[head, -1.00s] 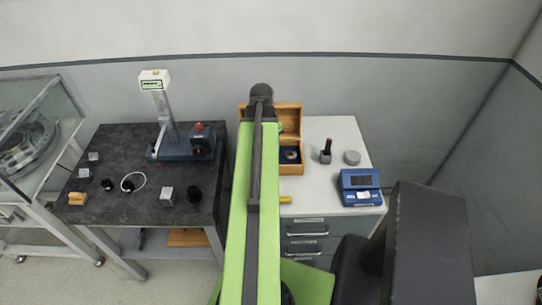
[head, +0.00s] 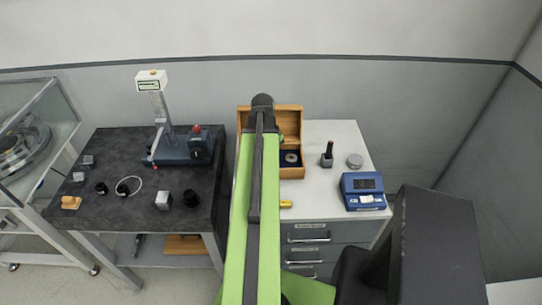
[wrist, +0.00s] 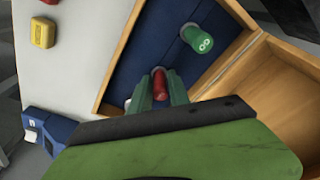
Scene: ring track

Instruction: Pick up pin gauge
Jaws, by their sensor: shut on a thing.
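The pin gauge (wrist: 160,84) shows as a red, rounded piece between the fingers of my gripper (wrist: 160,88) in the wrist view. The gripper is shut on it, over the blue-lined wooden box (wrist: 112,78). The gauge's lower part is hidden, so I cannot tell whether it touches the lining. A green cylinder (wrist: 197,38) with marks on its end is in the box, ahead and to the right of the fingers. In the head view my arm covers the left part of the open box (head: 291,173), and the gripper is hidden.
A grey ring (head: 291,157) lies in the box. On the white top are a dark stand (head: 327,155), a grey disc (head: 355,161), a blue display unit (head: 363,190) and a yellow piece (wrist: 43,32). A dark table (head: 130,155) with small parts is at left.

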